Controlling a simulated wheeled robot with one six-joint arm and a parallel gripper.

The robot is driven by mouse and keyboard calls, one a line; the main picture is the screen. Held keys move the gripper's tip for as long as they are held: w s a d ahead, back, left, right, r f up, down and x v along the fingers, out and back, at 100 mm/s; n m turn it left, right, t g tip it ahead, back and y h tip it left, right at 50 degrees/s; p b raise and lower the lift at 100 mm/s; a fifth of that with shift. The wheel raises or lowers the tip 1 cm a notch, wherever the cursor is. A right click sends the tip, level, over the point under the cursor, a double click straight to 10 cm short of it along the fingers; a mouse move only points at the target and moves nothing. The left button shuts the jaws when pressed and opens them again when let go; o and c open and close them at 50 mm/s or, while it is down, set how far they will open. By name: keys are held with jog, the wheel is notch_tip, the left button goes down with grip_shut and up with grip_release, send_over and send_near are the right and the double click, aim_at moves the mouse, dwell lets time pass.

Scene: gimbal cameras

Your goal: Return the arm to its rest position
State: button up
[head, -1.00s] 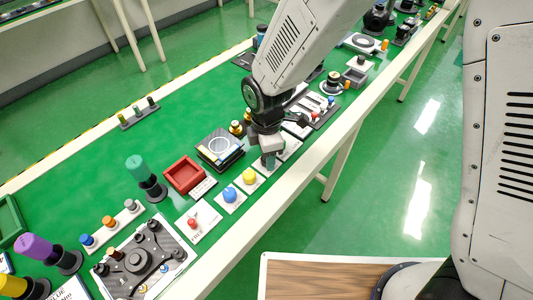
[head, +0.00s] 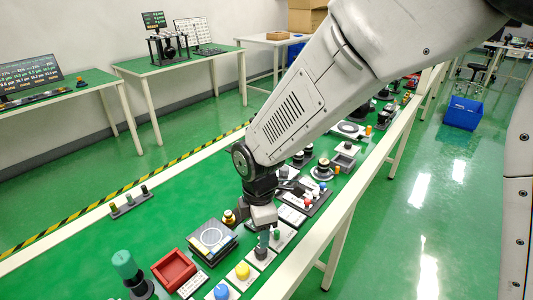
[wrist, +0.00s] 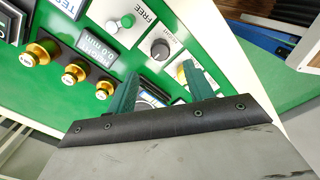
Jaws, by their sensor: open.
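My gripper (head: 264,240) points down over the front part of the green bench, among small panels with knobs. In the wrist view my gripper (wrist: 158,92) shows two green fingers spread apart with nothing between them. Beyond the fingers are a grey knob (wrist: 160,49) on a white plate and a green knob (wrist: 127,20) on another plate. Whether the fingertips touch anything below cannot be told. My arm reaches in from the upper right and hides part of the bench behind it.
The bench (head: 100,240) holds a red tray (head: 174,270), a dark square device (head: 212,238), a yellow knob (head: 242,270) and a blue knob (head: 221,292) near my gripper. A blue bin (head: 462,113) stands on the floor at right. The floor right of the bench is mostly clear.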

jog(key=shift+s+d+m, duration=0.15)
jog(key=shift+s+m, duration=0.05)
jog(key=shift+m, duration=0.4)
jog(key=s+d+r+m, duration=0.5)
jog(key=d+r+m, duration=0.1)
jog(key=d, duration=0.3)
jog(key=s+d+r+m+t, duration=0.1)
jog(key=s+d+r+m, duration=0.5)
jog(key=d, duration=0.4)
jog(key=s+d+r+m, duration=0.6)
jog(key=d+r+m, duration=0.1)
jog(key=d, duration=0.3)
jog(key=shift+d+r+m, duration=0.15)
jog(key=shift+r+m, duration=0.05)
jog(key=shift+m, duration=0.7)
